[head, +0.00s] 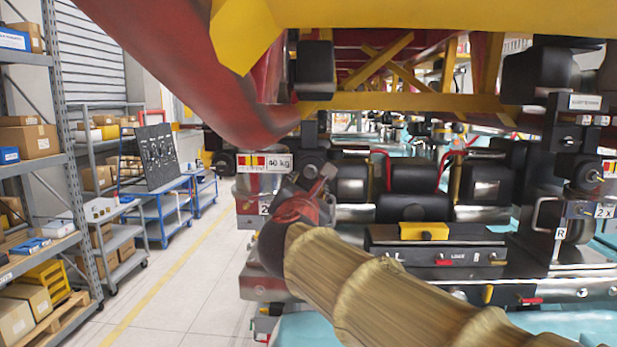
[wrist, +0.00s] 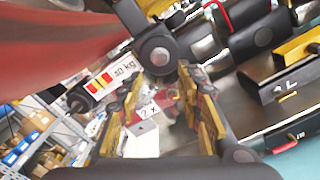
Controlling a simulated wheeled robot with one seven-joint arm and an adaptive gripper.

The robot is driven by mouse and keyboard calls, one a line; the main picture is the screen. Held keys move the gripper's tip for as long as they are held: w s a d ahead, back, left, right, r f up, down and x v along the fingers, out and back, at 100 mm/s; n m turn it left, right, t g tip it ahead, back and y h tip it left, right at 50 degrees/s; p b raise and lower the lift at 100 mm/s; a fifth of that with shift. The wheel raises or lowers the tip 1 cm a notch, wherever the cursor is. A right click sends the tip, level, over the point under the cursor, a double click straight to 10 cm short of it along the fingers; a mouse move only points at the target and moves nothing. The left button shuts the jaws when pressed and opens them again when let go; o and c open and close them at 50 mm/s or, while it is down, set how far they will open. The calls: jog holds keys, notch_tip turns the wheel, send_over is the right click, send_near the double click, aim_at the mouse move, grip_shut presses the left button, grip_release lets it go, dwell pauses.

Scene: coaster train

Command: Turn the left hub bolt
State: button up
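The left hub (wrist: 160,45) is a dark rounded housing with a grey round bolt head (wrist: 159,57) at its centre in the wrist view. My gripper (wrist: 160,84) has its two yellow-padded fingers spread apart, with nothing held between them. The bolt head appears just above the gap between the fingertips; I cannot tell whether they touch the housing. In the head view, my gripper (head: 320,190) is beside the dark left housing (head: 311,160), and my arm and gripper hide much of that area. The right hub (head: 587,176) is at the far right.
A "40 kg" label plate (head: 265,162) is just left of the housing. Red and yellow train structure (head: 420,100) hangs low overhead. A black unit with a yellow block (head: 424,230) lies to the right. Shelves (head: 60,150) stand left, with clear floor (head: 190,290) between.

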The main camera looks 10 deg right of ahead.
aim_at(309, 176)
jog(key=p+x, duration=0.1)
jog(key=x, duration=0.6)
jog(key=shift+w+f, duration=0.1)
jog(key=shift+w, duration=0.2)
jog(key=shift+c, duration=0.2)
grip_shut()
